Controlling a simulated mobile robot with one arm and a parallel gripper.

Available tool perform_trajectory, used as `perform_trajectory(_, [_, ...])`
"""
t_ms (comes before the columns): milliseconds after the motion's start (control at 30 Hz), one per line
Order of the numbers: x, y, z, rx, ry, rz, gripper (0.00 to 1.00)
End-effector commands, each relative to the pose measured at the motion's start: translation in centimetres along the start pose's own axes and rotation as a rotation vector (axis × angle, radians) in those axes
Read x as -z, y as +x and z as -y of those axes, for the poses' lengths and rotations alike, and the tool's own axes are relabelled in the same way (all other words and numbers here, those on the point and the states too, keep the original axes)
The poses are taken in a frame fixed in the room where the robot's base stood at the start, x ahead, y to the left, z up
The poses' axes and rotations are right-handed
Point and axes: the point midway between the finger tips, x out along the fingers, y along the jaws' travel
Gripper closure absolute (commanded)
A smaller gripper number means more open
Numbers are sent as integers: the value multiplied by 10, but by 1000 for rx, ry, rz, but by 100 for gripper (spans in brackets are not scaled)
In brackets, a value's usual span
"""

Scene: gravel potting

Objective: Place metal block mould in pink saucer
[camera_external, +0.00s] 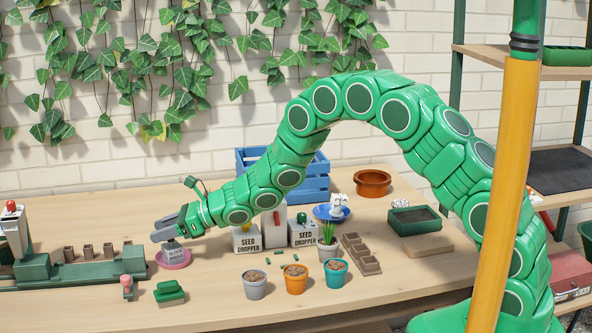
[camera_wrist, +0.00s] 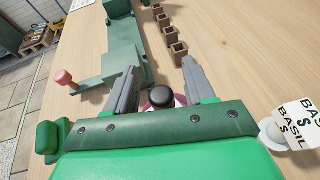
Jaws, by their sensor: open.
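The metal block mould (camera_external: 173,252) is a small grey piece with a label, and it appears to stand in the pink saucer (camera_external: 174,265) on the left part of the table. In the wrist view its round black knob (camera_wrist: 161,96) shows between my fingers, with the rest of the mould hidden. A sliver of the pink saucer (camera_wrist: 180,100) shows beside the knob. My gripper (camera_external: 164,231) is just above the mould, with its grey fingers apart. In the wrist view my gripper (camera_wrist: 159,72) is open on both sides of the knob, and I cannot tell whether it touches.
A green bench press (camera_external: 75,270) with brown block pots stands to the left. Seed dropper boxes (camera_external: 246,239) and small pots (camera_external: 254,285) stand to the right. A basil tag (camera_wrist: 300,124) shows in the wrist view.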

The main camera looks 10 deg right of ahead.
Motion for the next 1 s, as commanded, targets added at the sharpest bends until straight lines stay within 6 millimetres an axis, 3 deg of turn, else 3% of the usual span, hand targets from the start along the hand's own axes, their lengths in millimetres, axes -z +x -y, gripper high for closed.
perform_trajectory(700, [0,-97,0,1,3,0,46])
perform_trajectory(1000, [0,-118,1,1,0,1,46])
